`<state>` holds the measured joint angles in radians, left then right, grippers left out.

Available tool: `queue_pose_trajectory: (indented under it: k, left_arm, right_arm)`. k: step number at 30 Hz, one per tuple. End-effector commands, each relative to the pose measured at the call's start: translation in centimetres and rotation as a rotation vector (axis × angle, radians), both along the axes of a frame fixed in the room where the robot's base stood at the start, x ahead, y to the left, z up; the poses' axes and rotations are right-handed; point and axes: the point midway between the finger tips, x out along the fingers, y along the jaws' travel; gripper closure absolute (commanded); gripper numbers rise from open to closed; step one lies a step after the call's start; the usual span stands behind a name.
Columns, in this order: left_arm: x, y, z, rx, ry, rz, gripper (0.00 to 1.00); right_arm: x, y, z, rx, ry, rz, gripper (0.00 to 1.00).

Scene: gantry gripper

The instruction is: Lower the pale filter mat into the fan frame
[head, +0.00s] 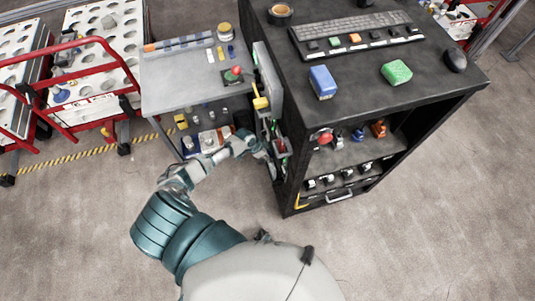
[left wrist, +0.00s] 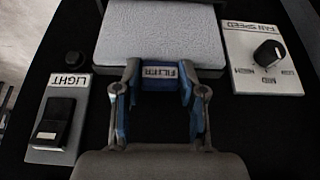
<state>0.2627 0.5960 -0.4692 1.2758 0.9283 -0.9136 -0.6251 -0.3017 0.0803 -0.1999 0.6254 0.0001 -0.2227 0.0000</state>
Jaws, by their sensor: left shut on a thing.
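The pale filter mat (left wrist: 157,38) fills the top middle of the left wrist view, a light grey slab with a darker edge along its near side. A blue tab (left wrist: 160,86) with a "FILTER" label is at its near edge. My left gripper (left wrist: 160,76) is shut on this tab, one blue-lined finger on each side. I cannot tell the fan frame apart from the dark surface around the mat, nor whether the mat sits inside it. In the head view my left gripper (head: 264,152) is at the dark cabinet's left side, partly hidden. My right gripper is not in view.
A light switch panel (left wrist: 58,122) lies left of the mat and a fan speed knob panel (left wrist: 266,54) right of it, both close. The dark cabinet (head: 455,85) carries a keyboard (head: 350,32) and blocks. A grey bench (head: 185,85) stands left of it. Open floor is at lower right.

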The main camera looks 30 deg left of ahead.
Motion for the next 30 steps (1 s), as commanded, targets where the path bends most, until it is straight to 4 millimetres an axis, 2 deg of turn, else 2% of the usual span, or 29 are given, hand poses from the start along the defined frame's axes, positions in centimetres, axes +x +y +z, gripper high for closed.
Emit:
queue_pose_trajectory:
  k: [3,4,7,16,20,23,30]
  left_arm:
    - [0.0,0.0,-0.4,0.0,0.0,0.0,1.0]
    - [0.0,0.0,-0.4,0.0,0.0,0.0,0.57]
    - [0.0,0.0,-0.3,-0.001,-0.001,0.0,0.32]
    - [0.0,0.0,-0.3,0.0,0.0,0.0,0.3]
    - [-0.3,0.4,0.5,0.0,-0.002,0.0,0.3]
    - [-0.9,0.9,2.0,0.002,-0.002,-0.002,0.3]
    - [-2.6,2.5,6.9,0.002,-0.002,-0.002,0.3]
  right_arm:
    - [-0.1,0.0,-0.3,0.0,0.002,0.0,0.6]
    - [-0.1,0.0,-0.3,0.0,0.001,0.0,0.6]
    - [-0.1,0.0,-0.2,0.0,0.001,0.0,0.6]
    - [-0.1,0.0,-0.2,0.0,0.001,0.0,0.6]
    - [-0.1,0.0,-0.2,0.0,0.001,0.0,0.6]
    - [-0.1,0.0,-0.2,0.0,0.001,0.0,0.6]
    - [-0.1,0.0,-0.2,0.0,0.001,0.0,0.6]
